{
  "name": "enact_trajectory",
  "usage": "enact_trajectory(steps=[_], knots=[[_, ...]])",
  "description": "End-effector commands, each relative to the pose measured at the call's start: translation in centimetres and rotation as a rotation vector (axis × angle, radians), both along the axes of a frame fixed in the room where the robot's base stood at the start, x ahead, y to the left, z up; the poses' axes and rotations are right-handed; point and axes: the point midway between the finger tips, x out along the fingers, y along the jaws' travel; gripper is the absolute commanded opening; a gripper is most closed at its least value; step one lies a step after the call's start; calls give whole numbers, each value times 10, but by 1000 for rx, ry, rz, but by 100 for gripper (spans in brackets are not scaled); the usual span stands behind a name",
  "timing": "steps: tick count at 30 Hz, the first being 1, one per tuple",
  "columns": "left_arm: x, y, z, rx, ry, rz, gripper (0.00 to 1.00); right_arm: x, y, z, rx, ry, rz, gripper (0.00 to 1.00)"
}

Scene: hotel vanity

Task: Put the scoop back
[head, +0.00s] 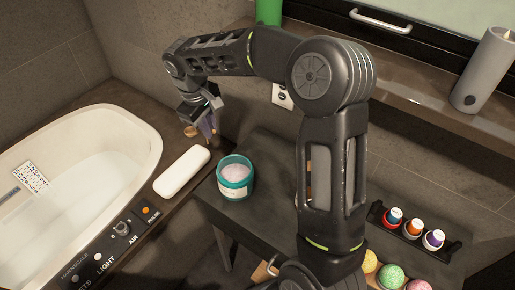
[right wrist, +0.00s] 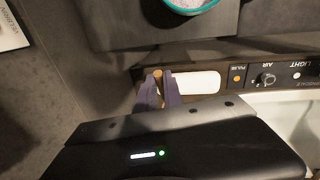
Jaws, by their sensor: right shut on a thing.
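My right gripper (head: 207,127) is shut on the scoop (head: 191,131), a small wooden piece of which shows at the fingertips. In the right wrist view the scoop (right wrist: 157,77) is a thin brown strip between the two purple fingers; the fingers hide most of it. The gripper is over the dark ledge, behind the white bar and to the left of the jar. The teal jar (head: 235,190) is open, filled with pale pinkish grains, and stands on the dark table. Its rim also shows at the top of the right wrist view (right wrist: 190,8). My left gripper is out of view.
A white rounded bar (head: 182,171) lies on the ledge between tub (head: 130,150) and table. Small bottles in a black rack (head: 414,233) and coloured balls (head: 390,276) are at the right. A grey candle (head: 483,70) stands on the shelf. My right arm crosses above the table.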

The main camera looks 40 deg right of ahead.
Motion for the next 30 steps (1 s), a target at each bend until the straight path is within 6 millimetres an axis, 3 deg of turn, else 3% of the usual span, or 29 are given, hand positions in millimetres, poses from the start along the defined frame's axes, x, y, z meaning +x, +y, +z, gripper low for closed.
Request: enact_trajectory(steps=[8,21,30], knots=[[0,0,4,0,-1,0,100,-23,-24,2,0,1,-5,0],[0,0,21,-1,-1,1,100,-105,-107,2,0,1,-6,0],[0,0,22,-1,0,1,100,-118,-120,0,1,0,0,0]])
